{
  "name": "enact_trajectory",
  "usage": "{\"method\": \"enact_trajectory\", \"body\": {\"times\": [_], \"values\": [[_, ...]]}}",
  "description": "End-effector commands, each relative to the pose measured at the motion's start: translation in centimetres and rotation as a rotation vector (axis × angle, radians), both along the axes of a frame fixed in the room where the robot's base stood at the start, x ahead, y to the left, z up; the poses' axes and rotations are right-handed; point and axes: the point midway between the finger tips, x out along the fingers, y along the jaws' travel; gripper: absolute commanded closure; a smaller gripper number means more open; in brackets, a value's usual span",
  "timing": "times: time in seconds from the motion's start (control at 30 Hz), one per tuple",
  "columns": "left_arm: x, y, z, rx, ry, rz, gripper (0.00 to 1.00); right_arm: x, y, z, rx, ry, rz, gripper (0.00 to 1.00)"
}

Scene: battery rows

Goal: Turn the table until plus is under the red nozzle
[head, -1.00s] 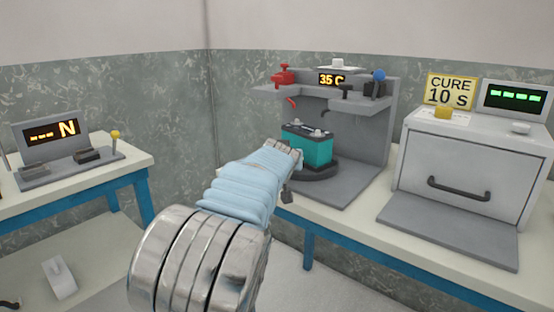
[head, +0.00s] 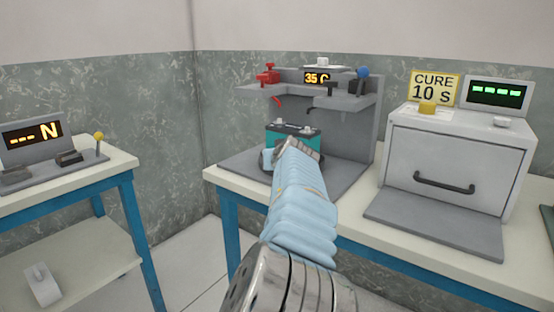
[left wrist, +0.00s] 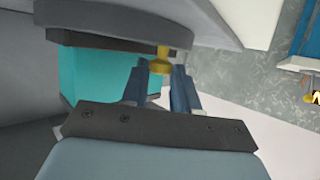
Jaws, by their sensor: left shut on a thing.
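The teal battery with a black lid (head: 307,137) stands on the turntable in the grey filling stand. It has two light terminals on top; I cannot read which is plus. The red nozzle (head: 278,102) hangs at the stand's left, below a red valve (head: 267,75), above the battery's left part. My left gripper (left wrist: 163,80) is shut on the brass peg (left wrist: 161,58) at the rim of the turntable (left wrist: 115,18). The wrist view is upside down; the battery (left wrist: 80,72) shows beside the fingers. In the head view my arm hides the fingertips and most of the turntable. My right gripper is out of view.
The stand's right nozzle (head: 330,90) is dark, near a blue knob (head: 363,72). A display reads 35 C. A closed grey curing oven (head: 455,165) stands to the right. A separate tester table (head: 75,188) is at the left, with a floor gap between.

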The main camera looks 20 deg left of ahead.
Motion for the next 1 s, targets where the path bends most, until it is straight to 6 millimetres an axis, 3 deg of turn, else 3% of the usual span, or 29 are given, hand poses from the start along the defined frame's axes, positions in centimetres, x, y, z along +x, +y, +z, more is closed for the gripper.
{"method": "enact_trajectory", "body": {"times": [0.23,0.27,0.4,0.77,1.0], "values": [[0.0,-0.1,-0.2,-0.003,0.004,-0.001,1.0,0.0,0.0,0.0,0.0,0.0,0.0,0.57],[0.0,-0.2,-0.2,-0.003,0.004,-0.001,0.66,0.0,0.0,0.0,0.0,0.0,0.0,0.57],[0.0,-0.1,-0.2,-0.002,0.003,-0.001,0.47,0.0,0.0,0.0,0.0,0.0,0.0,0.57],[-0.5,-0.5,0.1,-0.001,0.001,-0.004,0.47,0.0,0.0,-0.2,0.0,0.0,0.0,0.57],[-4.4,-3.0,1.9,-0.002,0.0,-0.007,0.47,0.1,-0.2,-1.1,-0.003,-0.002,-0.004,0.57]]}}
